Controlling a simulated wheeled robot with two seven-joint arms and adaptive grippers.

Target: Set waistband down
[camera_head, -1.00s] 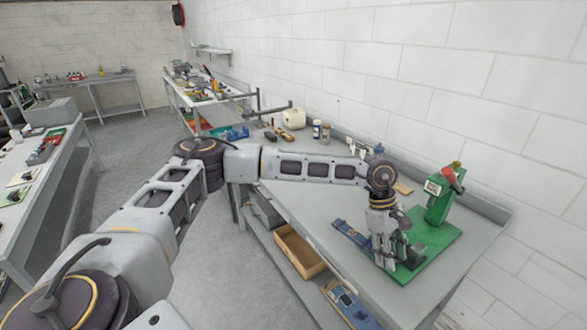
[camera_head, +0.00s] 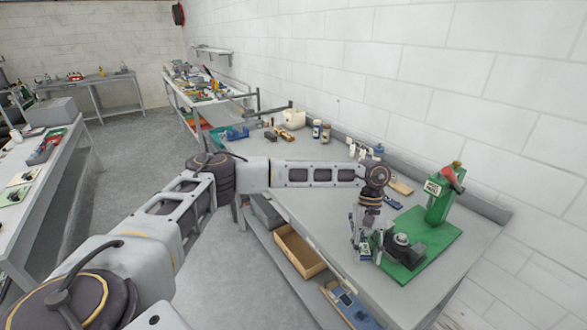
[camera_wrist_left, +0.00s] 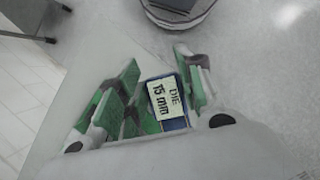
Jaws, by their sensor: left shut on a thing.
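I see nothing that I can clearly tell is a waistband. My left gripper (camera_head: 362,248) is over the grey bench, just left of the green press, and is shut on a blue piece (camera_head: 366,251). In the left wrist view, the blue piece carries a pale label (camera_wrist_left: 168,98) reading "15 mm DIE" and sits between the fingers. The gripper hides much of it in the head view. I cannot tell whether it touches the bench. My right gripper is not in view.
The green press (camera_head: 438,205) with a red-topped handle stands on a green base plate (camera_head: 440,238). Bottles (camera_head: 320,130) and small wooden items lie farther back. The bench (camera_head: 310,200) left of my gripper is clear.

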